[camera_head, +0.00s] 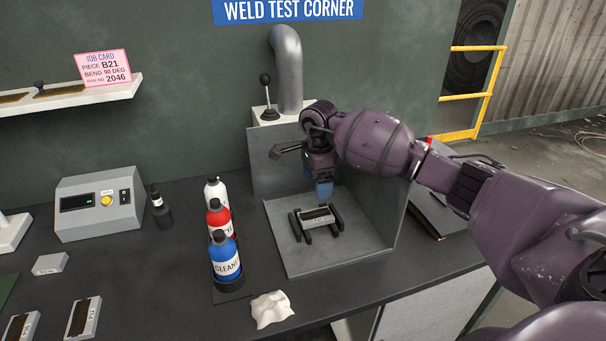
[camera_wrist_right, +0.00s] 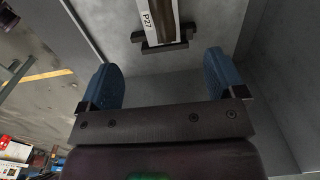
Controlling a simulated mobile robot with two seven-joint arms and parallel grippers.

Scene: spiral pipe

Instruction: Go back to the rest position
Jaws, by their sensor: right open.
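My right arm reaches in from the right in the head view. My right gripper (camera_head: 323,188) points down inside the grey metal booth (camera_head: 347,253), above its floor. In the right wrist view my right gripper (camera_wrist_right: 162,82) shows two blue fingers wide apart with nothing between them. A labelled test piece (camera_head: 317,215) lies on a dark holder (camera_head: 334,231) on the booth floor. In the right wrist view the piece (camera_wrist_right: 158,18), marked P27, lies beyond the fingertips, apart from them. My left gripper is in neither view.
The booth's side walls stand close around my right gripper. A lever (camera_head: 266,92) and a duct pipe (camera_head: 287,70) stand behind. Blue (camera_head: 225,262), red (camera_head: 218,222) and white (camera_head: 214,190) bottles stand left of the booth. A crumpled cloth (camera_head: 271,309) lies in front.

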